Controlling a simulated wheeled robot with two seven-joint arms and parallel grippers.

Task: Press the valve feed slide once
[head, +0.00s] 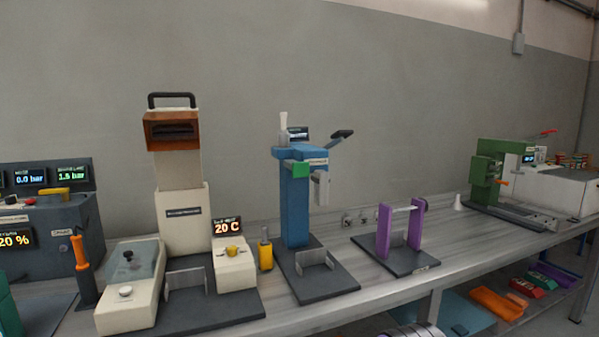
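No part in the head view carries a label I can read as the valve feed slide, so I cannot tell for sure which it is. A blue column machine (294,210) stands upright mid-bench on a dark base plate. It has a green block (300,171) on its upper front, a white upright piece (284,127) and a small display (298,133) on top, and a dark lever (342,134) reaching up to the right. Neither of my grippers shows in the view.
A cream machine (181,215) with a 20 C display box (234,265) stands left of the blue one. A yellow bottle-like item (265,252) stands between them. A purple stand (384,232) and a green machine (486,172) are to the right.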

